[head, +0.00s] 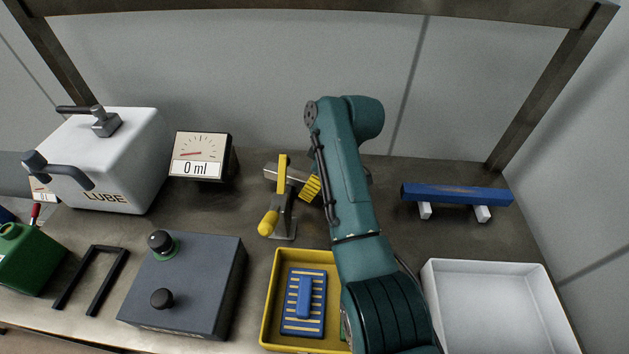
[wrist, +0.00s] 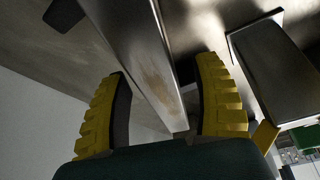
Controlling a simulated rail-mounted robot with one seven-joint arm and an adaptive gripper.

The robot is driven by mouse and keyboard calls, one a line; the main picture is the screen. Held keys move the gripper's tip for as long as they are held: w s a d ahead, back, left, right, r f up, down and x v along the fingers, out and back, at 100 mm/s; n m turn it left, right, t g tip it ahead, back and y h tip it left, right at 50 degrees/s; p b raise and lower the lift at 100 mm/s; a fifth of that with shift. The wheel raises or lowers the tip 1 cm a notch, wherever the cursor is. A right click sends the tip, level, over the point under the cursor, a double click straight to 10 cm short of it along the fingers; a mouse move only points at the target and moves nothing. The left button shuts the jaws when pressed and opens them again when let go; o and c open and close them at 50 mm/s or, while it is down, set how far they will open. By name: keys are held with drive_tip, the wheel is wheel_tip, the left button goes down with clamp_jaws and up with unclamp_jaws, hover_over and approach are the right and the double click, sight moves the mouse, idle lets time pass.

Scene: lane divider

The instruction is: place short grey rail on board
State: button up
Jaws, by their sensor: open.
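A short grey metal rail (head: 271,173) lies at the back middle of the bench, behind the yellow-handled clamp; my arm hides its right part. My gripper (head: 312,188) has yellow fingers and is low beside the rail. In the wrist view a grey bar with a brownish worn patch (wrist: 150,55), which looks like this rail, runs between the two spread fingers of my gripper (wrist: 164,68). The gripper is open, with gaps visible beside the bar. A blue, yellow-striped board-like plate (head: 301,318) lies in the yellow tray (head: 268,312); I cannot tell whether it is the task's board.
The clamp (head: 268,222) stands close left of my gripper. A dark control box (head: 190,275), white LUBE box (head: 110,160) and gauge (head: 200,157) are to the left. A blue rail on white supports (head: 455,194) and a white bin (head: 500,300) are right.

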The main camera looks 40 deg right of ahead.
clamp_jaws()
drive_tip(key=shift+r, duration=0.1)
idle(0.3)
